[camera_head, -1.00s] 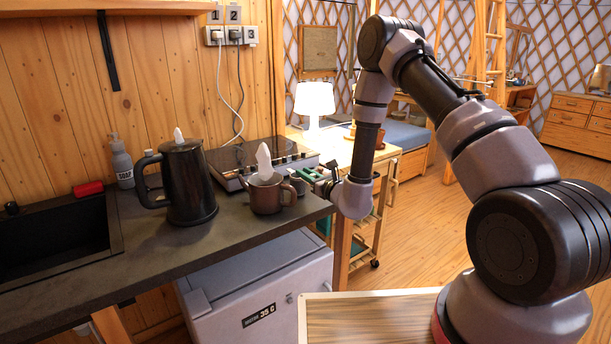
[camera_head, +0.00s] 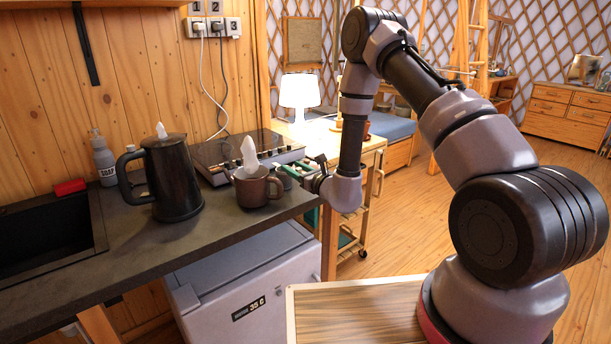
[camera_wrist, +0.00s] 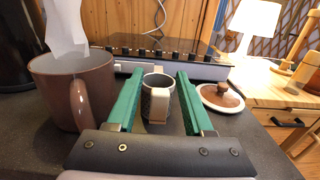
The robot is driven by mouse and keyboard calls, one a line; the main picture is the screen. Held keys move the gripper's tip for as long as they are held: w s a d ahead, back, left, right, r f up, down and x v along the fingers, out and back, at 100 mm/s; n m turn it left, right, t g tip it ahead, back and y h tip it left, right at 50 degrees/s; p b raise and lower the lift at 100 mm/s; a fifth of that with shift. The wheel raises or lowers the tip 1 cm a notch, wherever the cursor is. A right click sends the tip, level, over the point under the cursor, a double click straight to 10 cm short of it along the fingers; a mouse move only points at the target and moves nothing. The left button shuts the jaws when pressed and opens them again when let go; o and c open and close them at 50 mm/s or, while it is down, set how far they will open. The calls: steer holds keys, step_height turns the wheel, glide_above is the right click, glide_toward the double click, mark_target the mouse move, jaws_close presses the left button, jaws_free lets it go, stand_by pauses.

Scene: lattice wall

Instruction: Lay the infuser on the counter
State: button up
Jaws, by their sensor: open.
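A small grey mesh cup with a pale handle, which looks like the infuser (camera_wrist: 157,104), stands upright on the dark counter (camera_head: 105,255). In the wrist view it sits between the green fingers of my gripper (camera_wrist: 158,76), with a gap on each side. My gripper (camera_head: 306,172) is open at the counter's right end, small in the head view. The infuser also shows in the head view (camera_head: 284,179), partly hidden by the mug and gripper. A brown mug (camera_wrist: 72,92), also in the head view (camera_head: 257,189), stands left of it with a white plume above it.
A round lid with a wooden knob (camera_wrist: 219,97) lies right of the fingers. A hob (camera_head: 240,155) is behind. A black kettle (camera_head: 172,180), soap bottle (camera_head: 104,160) and sink (camera_head: 40,240) are to the left. A wooden trolley (camera_head: 365,170) stands right.

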steer(key=v, duration=1.1)
steer(key=s+a+r+n+g+y, duration=0.2)
steer(key=a+r+n+g+y, duration=0.15)
steer(key=r, duration=0.35)
steer(key=s+a+r+n+g+y, duration=0.1)
steer(key=a+r+n+g+y, duration=0.2)
steer(key=r, duration=0.5)
steer(key=s+r+n+g, duration=1)
steer(key=s+n, duration=0.1)
steer(key=s, duration=0.2)
steer(key=s+d+r+n+t+h, duration=0.2)
steer(key=d+t+h, duration=0.1)
steer(key=d, duration=0.4)
steer(key=s+d+r+n+t+h, duration=0.2)
steer(key=s+d+r+n+h, duration=0.1)
steer(key=d+h, duration=0.3)
steer(key=s+d+r+n+t+h, duration=0.2)
steer(key=d+h, duration=0.3)
steer(key=d, duration=0.3)
steer(key=shift+s+d+r+t, duration=0.25)
steer(key=shift+r+t, duration=0.35)
steer(key=shift+t, duration=0.25)
steer(key=shift+n+h, duration=0.25)
